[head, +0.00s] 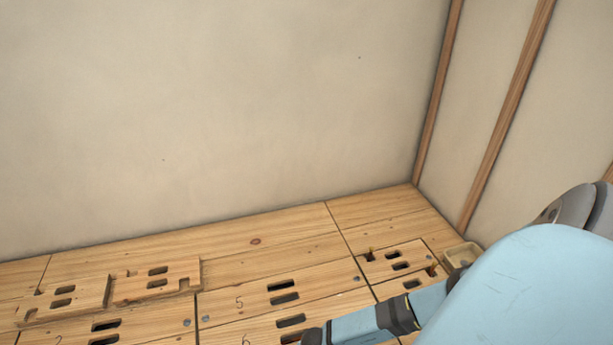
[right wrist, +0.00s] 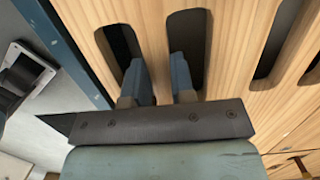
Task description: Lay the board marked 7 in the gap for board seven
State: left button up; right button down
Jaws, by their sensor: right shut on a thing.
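My right gripper (right wrist: 160,80) has its fingers down in two neighbouring slots of a wooden board (right wrist: 158,30), shut on the strip between them. No number shows on this board, so I cannot tell whether it is the one marked 7. Whether it is lifted or lying flat is also unclear. In the head view my right arm reaches in from the right to the bottom edge, and its gripper is out of frame. The gap for board seven cannot be made out. My left gripper is not in view.
Floor boards marked 5 (head: 240,290) and 6 (head: 262,332) lie at the lower middle. Two loose slotted boards (head: 85,302) (head: 185,272) lie on the floor at the left. A small tan box (head: 462,254) sits at the right by the wall (head: 230,110). The floor along the wall is clear.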

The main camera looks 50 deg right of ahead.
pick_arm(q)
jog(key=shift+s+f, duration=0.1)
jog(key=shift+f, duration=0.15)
pick_arm(e)
jog(key=shift+f, duration=0.15)
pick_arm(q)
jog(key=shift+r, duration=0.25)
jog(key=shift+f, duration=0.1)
pick_arm(e)
jog(key=shift+f, duration=0.2)
dwell(0.3)
jog(key=c, duration=0.9)
grip_release()
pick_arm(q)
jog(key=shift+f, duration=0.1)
